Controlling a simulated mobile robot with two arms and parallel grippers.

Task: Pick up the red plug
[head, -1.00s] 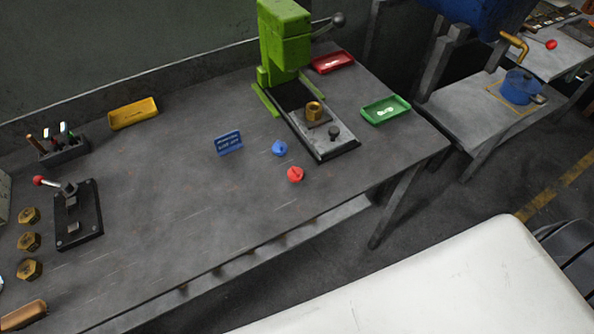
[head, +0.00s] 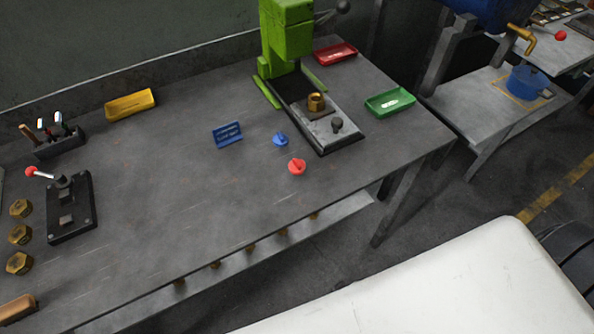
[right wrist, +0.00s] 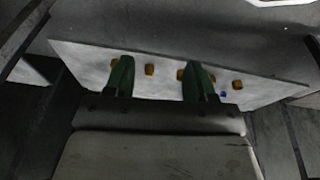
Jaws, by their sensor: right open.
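The red plug (head: 297,167) stands on the grey workbench (head: 200,200), near its front edge right of the middle. A blue plug (head: 280,139) stands just behind it. Neither gripper shows in the head view. In the right wrist view, my right gripper (right wrist: 158,78) is open, its two green fingers apart with nothing held between them. It faces a pale shelf (right wrist: 90,70) carrying several small brass-coloured pieces and a small blue thing. The red plug does not show in the right wrist view. My left gripper is not in view.
A green press (head: 287,40) with a brass part (head: 315,102) on its base stands behind the plugs. Bench space left of the red plug is clear.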

